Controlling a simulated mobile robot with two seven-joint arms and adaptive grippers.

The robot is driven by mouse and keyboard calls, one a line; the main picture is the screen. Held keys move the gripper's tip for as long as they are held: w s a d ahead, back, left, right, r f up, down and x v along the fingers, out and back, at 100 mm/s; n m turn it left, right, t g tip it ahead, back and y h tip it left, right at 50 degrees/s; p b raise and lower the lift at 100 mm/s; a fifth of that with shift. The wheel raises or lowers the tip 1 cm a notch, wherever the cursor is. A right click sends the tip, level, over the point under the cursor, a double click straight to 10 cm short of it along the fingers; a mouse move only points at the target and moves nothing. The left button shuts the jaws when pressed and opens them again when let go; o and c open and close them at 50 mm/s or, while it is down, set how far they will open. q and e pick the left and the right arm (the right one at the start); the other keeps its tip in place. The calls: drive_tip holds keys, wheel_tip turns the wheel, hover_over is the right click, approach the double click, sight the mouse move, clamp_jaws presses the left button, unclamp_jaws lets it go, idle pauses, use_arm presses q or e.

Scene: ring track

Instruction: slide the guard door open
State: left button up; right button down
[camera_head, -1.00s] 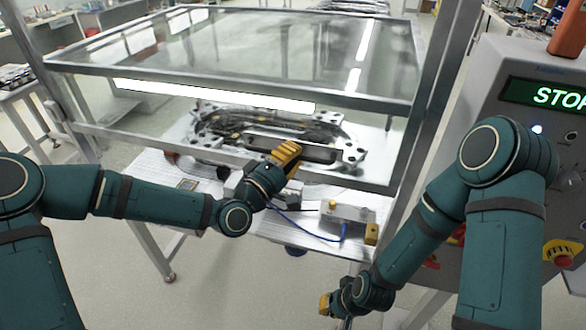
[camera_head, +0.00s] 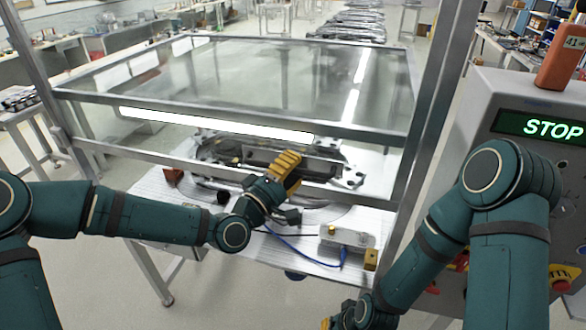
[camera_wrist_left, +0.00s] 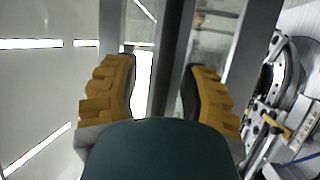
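The guard door is a clear panel in a metal frame in front of the ring track (camera_head: 350,180). Its lower rail (camera_head: 345,190) runs across the head view. My left gripper (camera_head: 287,168) is at this rail, right of its middle. In the left wrist view the rail (camera_wrist_left: 178,60) passes between two yellow fingers. They stand apart, with a bright gap beside the left finger; the right finger is close to the rail, and contact is not clear. My right gripper (camera_head: 328,323) is low at the bottom edge, mostly cut off.
A fixed upper bar (camera_head: 230,118) and side posts (camera_head: 440,110) frame the opening. A small box with a blue cable (camera_head: 347,238) sits on the table front (camera_head: 310,262). At right stands a control panel with a green STOP display (camera_head: 540,127) and red buttons.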

use_arm(q)
drive_tip(key=shift+f, duration=0.1)
drive_tip(key=shift+s+a, duration=0.1)
drive_tip(key=shift+a, duration=0.15)
drive_tip(key=v, duration=1.1)
drive_tip(key=shift+s, duration=0.3)
drive_tip(key=s+d+f+m+g+y+b, duration=0.15)
drive_tip(key=f+g, duration=0.25)
drive_tip(key=f, duration=0.8)
drive_tip(key=s+f+m+g+y+b, duration=0.2)
drive_tip(key=f+g+y, duration=0.1)
drive_tip(key=f, duration=0.9)
drive_tip(key=s+a+f+m+g+y+b, duration=0.1)
drive_tip(key=s+a+f+m+g+y, duration=0.1)
drive_tip(key=f, duration=0.5)
drive_tip(key=s+a+f+m+g+y+b, duration=0.1)
drive_tip(key=s+a+f+g+y, duration=0.2)
drive_tip(key=s+f, duration=0.4)
drive_tip(key=shift+a+f+m+g, duration=0.25)
drive_tip(key=shift+f+m+g, duration=0.1)
drive_tip(key=shift+f+g, duration=0.15)
